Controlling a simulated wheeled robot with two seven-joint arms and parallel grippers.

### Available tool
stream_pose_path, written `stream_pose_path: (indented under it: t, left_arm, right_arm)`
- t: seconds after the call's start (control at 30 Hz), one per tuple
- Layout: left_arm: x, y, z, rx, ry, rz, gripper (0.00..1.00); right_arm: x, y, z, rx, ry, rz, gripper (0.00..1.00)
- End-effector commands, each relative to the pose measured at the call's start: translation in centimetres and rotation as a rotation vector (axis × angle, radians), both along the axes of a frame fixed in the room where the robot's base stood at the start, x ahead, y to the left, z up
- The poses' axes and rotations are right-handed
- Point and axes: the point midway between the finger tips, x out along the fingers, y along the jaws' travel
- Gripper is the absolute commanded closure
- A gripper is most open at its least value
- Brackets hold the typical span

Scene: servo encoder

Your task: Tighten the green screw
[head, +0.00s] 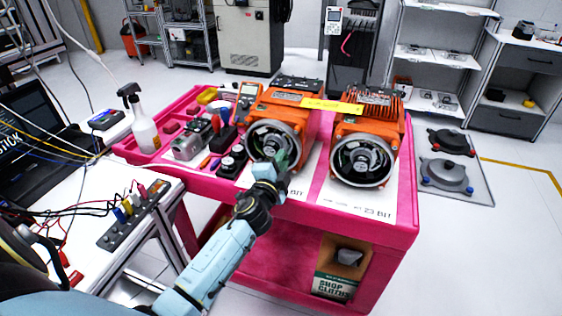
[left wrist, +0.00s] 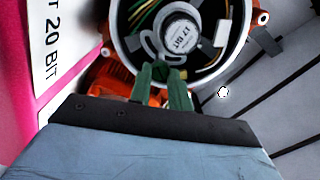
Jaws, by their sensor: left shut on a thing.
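Two orange servo motors stand on a pink cart, their round open ends facing me. My left gripper (head: 281,162) reaches the open end of the left motor (head: 275,140). The right motor (head: 364,150) is untouched. My right gripper is not in view.
The pink cart (head: 405,215) also holds a spray bottle (head: 141,118), tools and a yellow strip (head: 331,106) across both motors. White sheets lie under the motors. A white bench (head: 85,190) with wires and a terminal strip stands at the left.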

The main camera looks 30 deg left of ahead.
Motion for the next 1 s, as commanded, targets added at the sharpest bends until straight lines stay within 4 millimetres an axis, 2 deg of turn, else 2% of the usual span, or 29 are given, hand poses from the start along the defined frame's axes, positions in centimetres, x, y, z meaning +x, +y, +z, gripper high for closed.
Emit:
stream_pose_path:
  t: [0.6,1.0]
  left_arm:
    - [-0.1,0.0,-0.2,0.564,0.138,-0.002,1.00]
    - [-0.1,-0.1,-0.3,0.828,0.202,-0.002,1.00]
  right_arm:
    - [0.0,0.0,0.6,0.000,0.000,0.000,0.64]
    - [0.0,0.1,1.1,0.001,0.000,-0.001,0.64]
